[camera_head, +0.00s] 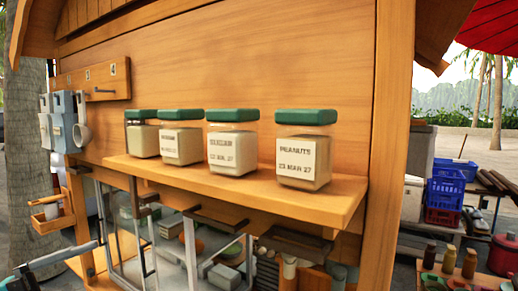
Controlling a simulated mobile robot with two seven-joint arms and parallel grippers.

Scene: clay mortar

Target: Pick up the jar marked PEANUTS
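The jar marked PEANUTS (304,160) stands upright at the right end of a wooden shelf (250,203). It is clear and square-sided, with a green lid, pale contents and a white label reading PEANUTS and 23 MAR 27. Its front and label are unobstructed, and nothing touches it. Similar green-lidded jars stand in a row to its left: the nearest (232,150) has a label that is hard to read, then another labelled jar (182,145), then one (142,138) whose label is not seen.
A wooden back panel rises behind the jars, and a post (388,150) stands right of the shelf. Below the shelf are a glass-fronted case (120,240) and clutter. Blue and red crates (445,190) stand at the right. Space above the jars is free.

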